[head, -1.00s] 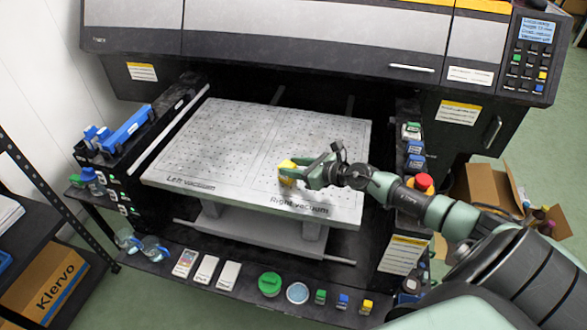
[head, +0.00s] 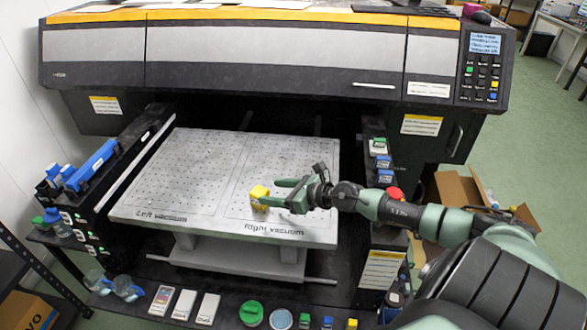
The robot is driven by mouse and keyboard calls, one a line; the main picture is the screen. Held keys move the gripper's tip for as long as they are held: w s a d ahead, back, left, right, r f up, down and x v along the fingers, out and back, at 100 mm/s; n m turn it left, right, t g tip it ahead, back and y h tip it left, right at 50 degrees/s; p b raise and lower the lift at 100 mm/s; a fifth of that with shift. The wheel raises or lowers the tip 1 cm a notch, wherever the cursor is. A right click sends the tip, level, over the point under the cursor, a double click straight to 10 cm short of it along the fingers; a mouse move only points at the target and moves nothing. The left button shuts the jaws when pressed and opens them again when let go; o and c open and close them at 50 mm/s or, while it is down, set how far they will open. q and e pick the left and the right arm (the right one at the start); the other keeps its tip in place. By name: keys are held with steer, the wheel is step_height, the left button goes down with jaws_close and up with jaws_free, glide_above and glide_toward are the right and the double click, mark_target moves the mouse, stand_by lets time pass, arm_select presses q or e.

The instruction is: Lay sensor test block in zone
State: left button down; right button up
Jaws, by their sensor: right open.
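A small yellow block (head: 259,194), which looks like the sensor test block, stands on the right half of the perforated white vacuum table (head: 190,165), near the line between its two halves. My right gripper (head: 273,193) is open at the block's right side, its green fingers pointing left toward it. I cannot tell whether a finger touches the block. The table's front edge carries the labels "Left vacuum" and "Right vacuum". My left gripper is out of view.
The large printer body (head: 250,55) spans the back above the table. A front shelf holds a green-lidded jar (head: 251,313), cards and small bottles. A blue tray (head: 91,165) stands left, a red button (head: 395,194) right. Most of the table is bare.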

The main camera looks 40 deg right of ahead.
steer(key=b+v, duration=0.1)
steer(key=v, duration=0.7)
steer(key=shift+s, duration=0.1)
